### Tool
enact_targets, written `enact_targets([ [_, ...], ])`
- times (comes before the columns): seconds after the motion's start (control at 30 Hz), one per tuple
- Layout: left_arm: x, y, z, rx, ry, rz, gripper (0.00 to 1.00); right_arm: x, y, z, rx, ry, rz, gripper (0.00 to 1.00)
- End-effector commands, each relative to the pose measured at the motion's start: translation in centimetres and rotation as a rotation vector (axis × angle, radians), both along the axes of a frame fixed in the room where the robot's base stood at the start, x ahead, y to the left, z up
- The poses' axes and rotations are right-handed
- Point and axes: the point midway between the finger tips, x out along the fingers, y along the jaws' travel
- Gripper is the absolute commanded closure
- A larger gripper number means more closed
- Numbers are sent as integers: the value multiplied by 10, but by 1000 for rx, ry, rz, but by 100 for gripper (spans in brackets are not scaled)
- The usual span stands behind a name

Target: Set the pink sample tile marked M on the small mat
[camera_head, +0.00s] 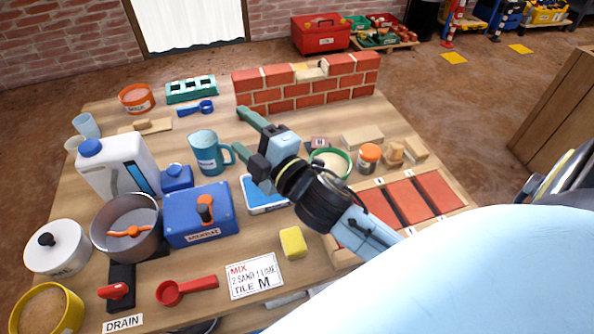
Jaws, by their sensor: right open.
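A small pinkish tile (320,142) with a dark letter, too small to read surely, lies just right of my right gripper's body. It seems to rest on a small dark mat (309,147); the arm is close in front, and I cannot tell how fully it sits there. My right gripper (239,130) is open and empty, its green fingers spread and pointing left, above the table between the teal mug (207,153) and the brick wall (310,88). My left gripper is not in view.
A round green-rimmed dish (345,155) and an orange jar (368,158) stand right of the tile. A blue box (200,217), white jug (115,168), pot (125,222) and yellow sponge (293,242) crowd the left and front. A card (254,276) reads "TILE M".

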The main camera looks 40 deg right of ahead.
Motion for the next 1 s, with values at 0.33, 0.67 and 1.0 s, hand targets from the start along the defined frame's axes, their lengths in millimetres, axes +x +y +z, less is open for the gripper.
enact_targets([
  [0.33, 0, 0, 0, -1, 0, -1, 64, -113, -13, -118, 900, 775, -344, 37],
  [0.67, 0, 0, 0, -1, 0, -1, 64, -154, -3, -138, 1088, 973, -452, 37],
  [1.0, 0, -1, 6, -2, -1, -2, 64, -154, -3, -133, 1083, 970, -450, 37],
])
